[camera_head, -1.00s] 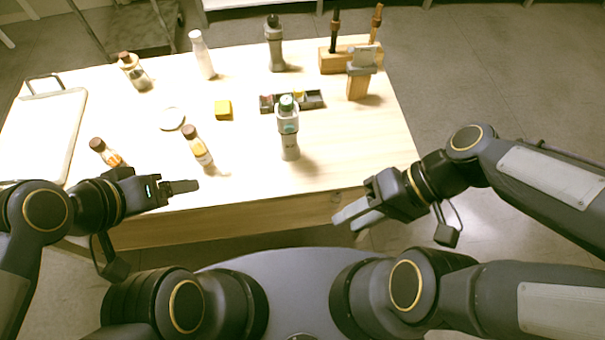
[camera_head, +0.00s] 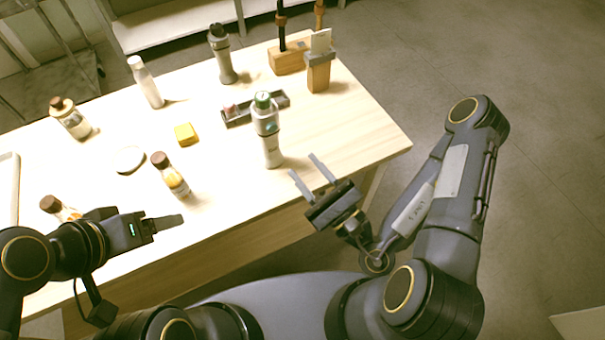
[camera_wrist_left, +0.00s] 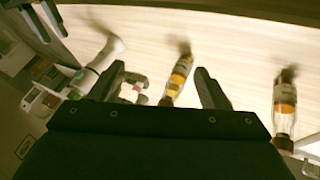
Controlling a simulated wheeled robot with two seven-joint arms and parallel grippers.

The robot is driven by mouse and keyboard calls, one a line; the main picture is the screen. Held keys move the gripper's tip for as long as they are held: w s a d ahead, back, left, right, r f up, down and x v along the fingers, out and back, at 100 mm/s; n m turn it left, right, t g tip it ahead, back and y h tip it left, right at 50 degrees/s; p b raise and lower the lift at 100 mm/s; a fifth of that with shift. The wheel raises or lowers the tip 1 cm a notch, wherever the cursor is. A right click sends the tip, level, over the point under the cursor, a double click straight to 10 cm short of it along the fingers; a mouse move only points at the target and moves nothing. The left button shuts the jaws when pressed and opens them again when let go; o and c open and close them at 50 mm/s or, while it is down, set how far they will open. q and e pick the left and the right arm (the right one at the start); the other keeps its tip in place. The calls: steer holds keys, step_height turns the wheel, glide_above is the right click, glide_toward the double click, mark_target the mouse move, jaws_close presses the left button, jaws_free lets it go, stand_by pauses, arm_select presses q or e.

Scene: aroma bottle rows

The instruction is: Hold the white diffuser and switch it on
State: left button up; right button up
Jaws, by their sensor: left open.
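A white upright device with a green top (camera_head: 268,148) stands near the table's front edge; a slim white bottle (camera_head: 148,85) stands farther back. I cannot tell for certain which is the white diffuser. My right gripper (camera_head: 309,177) is open and empty, just off the front edge, right of the green-topped device and apart from it. My left gripper (camera_head: 180,221) is at the front left, near the amber bottles. In the left wrist view its fingers (camera_wrist_left: 158,72) are spread, with an amber bottle (camera_wrist_left: 178,80) seen beyond them, not held.
On the table (camera_head: 350,125) are amber bottles (camera_head: 170,178), a white disc (camera_head: 129,160), a yellow block (camera_head: 186,134), a dark tray (camera_head: 238,117), a grey device (camera_head: 224,62) and wooden holders (camera_head: 318,75). The table's right end is clear.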

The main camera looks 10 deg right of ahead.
arm_select(q)
steer(key=m+t+h, duration=0.5)
steer(key=m+t, duration=0.2)
steer(key=m, duration=0.2)
glide_toward(258, 119)
steer(key=w+d+f, duration=0.2)
steer(key=w, duration=0.1)
steer(key=w+f, duration=0.1)
steer(key=w, duration=0.1)
steer(key=shift+d+f, duration=0.25)
steer(key=shift+d, duration=0.15)
steer(key=shift+w+d+r+t+h, duration=0.15)
steer(key=shift+d+r+t+h, duration=0.3)
steer(key=shift+t+h, duration=0.25)
steer(key=shift+w+d+r+t, duration=0.15)
steer(key=shift+r+t, duration=0.05)
steer(key=shift+t, duration=0.2)
steer(key=x, duration=0.7)
steer(key=shift+w+d, duration=0.15)
